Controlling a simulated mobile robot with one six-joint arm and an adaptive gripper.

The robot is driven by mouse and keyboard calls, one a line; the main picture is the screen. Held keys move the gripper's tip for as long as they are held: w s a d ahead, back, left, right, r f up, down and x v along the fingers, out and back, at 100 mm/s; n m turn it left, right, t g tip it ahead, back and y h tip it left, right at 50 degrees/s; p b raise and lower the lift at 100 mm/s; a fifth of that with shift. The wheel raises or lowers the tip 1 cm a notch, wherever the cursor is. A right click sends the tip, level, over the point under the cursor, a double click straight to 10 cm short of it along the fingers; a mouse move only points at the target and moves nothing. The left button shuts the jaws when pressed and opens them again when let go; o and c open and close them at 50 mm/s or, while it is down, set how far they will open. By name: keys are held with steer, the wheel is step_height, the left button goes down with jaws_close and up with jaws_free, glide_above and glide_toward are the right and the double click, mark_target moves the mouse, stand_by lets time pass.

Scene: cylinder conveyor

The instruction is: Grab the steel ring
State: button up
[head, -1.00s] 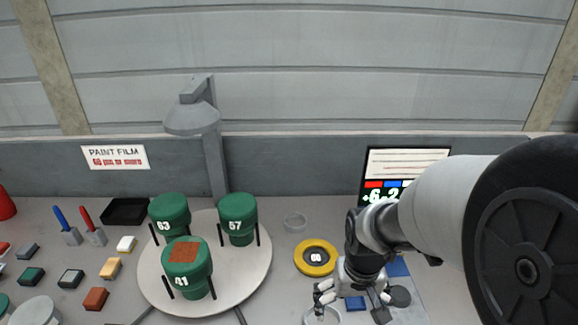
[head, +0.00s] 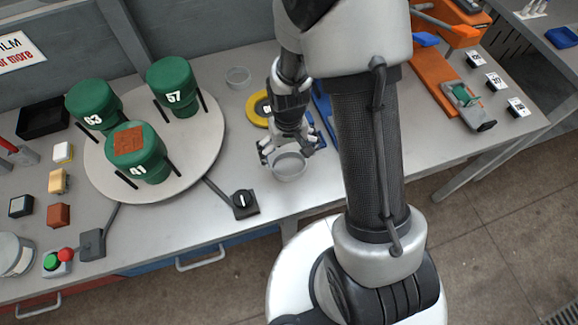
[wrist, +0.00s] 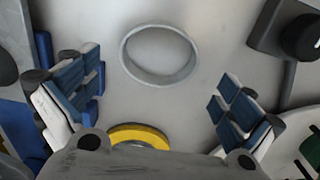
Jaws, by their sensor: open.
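The steel ring (head: 290,176) is a plain grey band lying flat on the grey bench, near its front edge. It also shows whole in the wrist view (wrist: 163,79), at upper middle. My gripper (head: 291,149) points down at it from above and slightly behind in the head view, with the fingers spread. In the wrist view my gripper (wrist: 158,88) shows blue finger pads well apart, with nothing between them; the ring lies just beyond the fingertips. I cannot tell the exact height gap.
A round turntable (head: 205,158) with green canisters stands left. A similar grey ring (head: 238,82) lies behind. A yellow ring (head: 256,117) is close behind my gripper. A black knob box (head: 245,204) sits at front left. An orange fixture (head: 437,82) is right.

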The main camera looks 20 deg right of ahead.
mark_target(289, 168)
step_height(289, 168, down, 6)
steer(key=shift+d+r+b, duration=0.1)
steer(key=shift+b, duration=0.85)
steer(key=shift+r, duration=0.1)
steer(key=c, duration=1)
